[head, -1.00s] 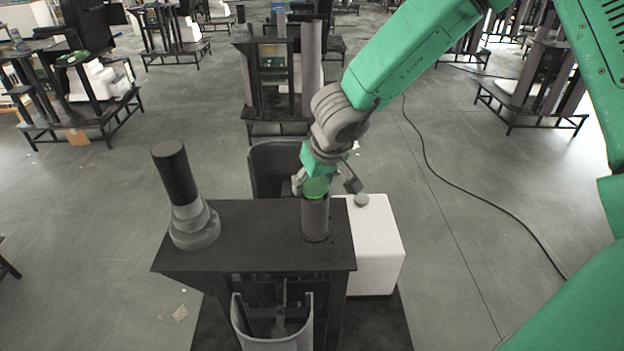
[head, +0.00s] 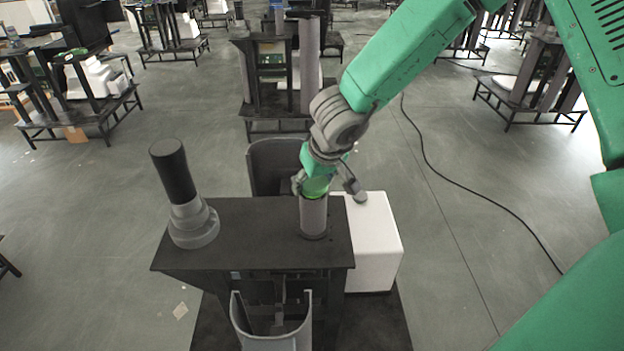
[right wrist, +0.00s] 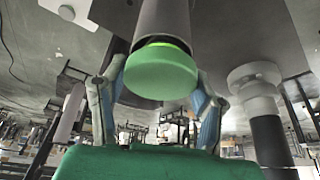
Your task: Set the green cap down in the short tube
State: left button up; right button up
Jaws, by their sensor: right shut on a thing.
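The short tube (head: 313,219) is a grey cylinder standing upright near the right edge of the dark table. The green cap (head: 316,189) is at its top end, partly covered by my right gripper (head: 326,184). In the right wrist view the cap (right wrist: 160,72) shows as a round green disc against the end of the tube (right wrist: 163,18), with a bright green rim. My right gripper's fingers (right wrist: 160,88) are on both sides of the cap, shut on it. How deep the cap sits in the tube is hidden. My left gripper is not in view.
A stepped grey column with a black top (head: 184,195) stands at the table's left. The dark tabletop (head: 255,235) between it and the tube is clear. A white box (head: 373,245) is against the table's right side. Curved grey shells (head: 272,335) are at the table's front and back.

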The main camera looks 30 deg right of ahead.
jog(key=shift+f, duration=0.1)
dwell(0.3)
jog(key=o, duration=1.2)
notch_tip(320, 180, up, 5)
jog(key=p, duration=0.6)
jog(key=shift+r, duration=1.05)
